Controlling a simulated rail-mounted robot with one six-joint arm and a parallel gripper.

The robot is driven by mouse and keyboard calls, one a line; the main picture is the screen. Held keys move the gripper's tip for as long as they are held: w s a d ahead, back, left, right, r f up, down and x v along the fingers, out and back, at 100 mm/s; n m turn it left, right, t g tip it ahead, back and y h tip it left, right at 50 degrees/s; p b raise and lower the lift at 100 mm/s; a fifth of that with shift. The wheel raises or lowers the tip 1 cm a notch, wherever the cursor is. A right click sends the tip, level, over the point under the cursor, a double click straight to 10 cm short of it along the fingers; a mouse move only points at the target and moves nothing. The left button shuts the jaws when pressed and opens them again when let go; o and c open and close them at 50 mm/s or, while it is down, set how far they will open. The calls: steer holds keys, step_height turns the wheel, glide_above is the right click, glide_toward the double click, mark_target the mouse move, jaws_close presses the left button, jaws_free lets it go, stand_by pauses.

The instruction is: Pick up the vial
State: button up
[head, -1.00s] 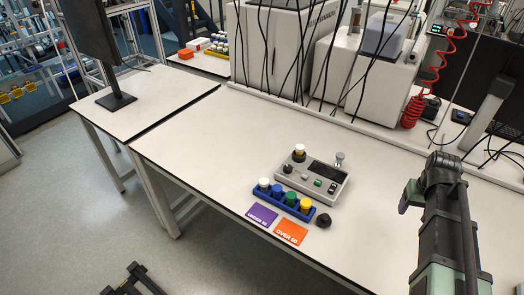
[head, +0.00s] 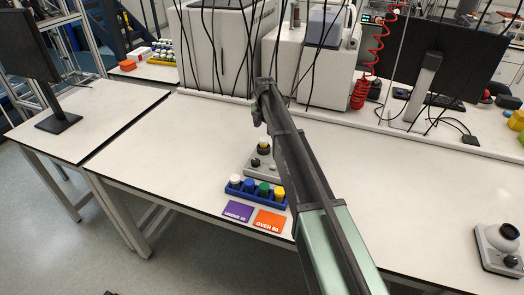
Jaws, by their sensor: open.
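A blue rack (head: 256,195) stands on the white bench in the head view. It holds several capped vials: a white-capped vial (head: 235,180), a blue-capped vial (head: 249,184), a green-capped vial (head: 264,188) and a yellow-capped vial (head: 280,193). Another vial with a yellow and white cap (head: 264,144) stands upright on the grey device (head: 259,165) behind the rack. I cannot tell which vial is meant. My arm crosses in front of the device and hides its right part. My gripper's fingers do not show, and no vial is seen held.
A purple card (head: 237,211) and an orange card (head: 270,221) lie in front of the rack. Large white machines (head: 222,50) with hanging black cables stand at the back. A white-and-black instrument (head: 499,248) stands at lower right. The bench left of the rack is clear.

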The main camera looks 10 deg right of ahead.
mark_target(264, 139)
step_height(264, 139, down, 8)
steer(key=b, duration=0.6)
steer(key=shift+a+f, duration=0.1)
steer(key=shift+a, duration=0.05)
steer(key=shift+r, duration=0.25)
steer(key=shift+c, duration=0.5)
steer(key=c, duration=0.9)
steer(key=shift+r, duration=0.1)
step_height(264, 139, up, 20)
steer(key=p, duration=2)
